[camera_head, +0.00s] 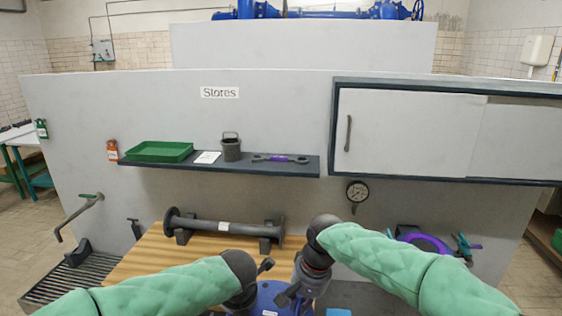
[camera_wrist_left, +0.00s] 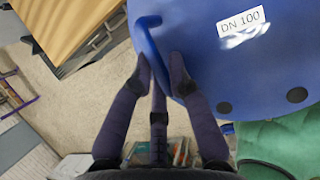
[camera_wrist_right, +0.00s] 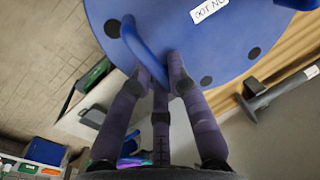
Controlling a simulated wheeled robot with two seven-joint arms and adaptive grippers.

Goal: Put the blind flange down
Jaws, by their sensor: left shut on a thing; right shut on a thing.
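The blind flange is a blue disc with dark bolt holes and a white DN 100 label. It shows large in the left wrist view (camera_wrist_left: 215,75) and the right wrist view (camera_wrist_right: 180,30), and partly at the bottom of the head view (camera_head: 267,298). My left gripper (camera_wrist_left: 163,75) is shut on one blue handle (camera_wrist_left: 147,40) at its rim. My right gripper (camera_wrist_right: 160,72) is shut on another blue handle (camera_wrist_right: 138,45). The flange is held at the near side of the wooden bench (camera_head: 135,262). Its lower part is cut off in the head view.
A dark flanged pipe (camera_head: 225,227) rests on supports along the back of the bench. The bench's left front is bare. A grating (camera_head: 70,285) lies left.

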